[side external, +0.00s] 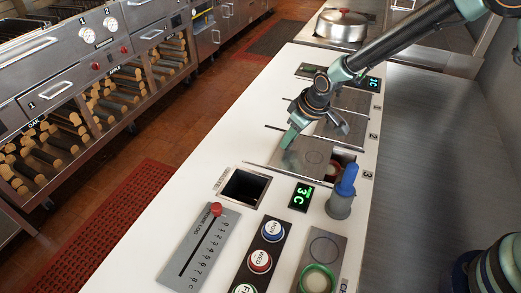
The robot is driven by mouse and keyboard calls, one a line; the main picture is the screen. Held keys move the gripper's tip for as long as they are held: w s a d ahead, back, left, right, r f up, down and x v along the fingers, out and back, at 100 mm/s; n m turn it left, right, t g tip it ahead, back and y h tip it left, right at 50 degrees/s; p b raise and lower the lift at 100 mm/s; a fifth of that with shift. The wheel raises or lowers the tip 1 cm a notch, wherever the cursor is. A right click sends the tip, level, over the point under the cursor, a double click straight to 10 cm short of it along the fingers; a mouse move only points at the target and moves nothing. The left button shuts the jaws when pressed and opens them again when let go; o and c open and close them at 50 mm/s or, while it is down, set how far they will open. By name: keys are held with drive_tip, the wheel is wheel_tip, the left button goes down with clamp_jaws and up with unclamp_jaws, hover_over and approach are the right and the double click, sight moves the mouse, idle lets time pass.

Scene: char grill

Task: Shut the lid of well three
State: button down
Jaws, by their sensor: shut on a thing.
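In the side external view, the grey metal lid of well three (295,157) lies flat on the white counter, beside the number 3 label (367,174). It covers part of the well, and a dark reddish-brown opening (345,163) shows at its right end. My gripper (291,139) reaches down from the upper right to the lid's far left part. It is shut on the lid, though the exact contact is small and partly hidden by the gripper itself.
A blue-handled tool (344,190) stands upright in a grey holder close to the opening. A square dark hole (244,187), a green display (301,196) and a red-knobbed slider (216,209) are nearer. Other lids lie behind, with a lidded pan (342,27) beyond.

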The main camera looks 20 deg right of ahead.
sight(297, 150)
drive_tip(key=shift+s+d, duration=1.1)
drive_tip(key=shift+d, duration=0.3)
drive_tip(key=c, duration=0.6)
unclamp_jaws()
drive_tip(key=shift+s+r, duration=0.1)
drive_tip(key=v, duration=1.2)
drive_tip(key=shift+a, duration=0.1)
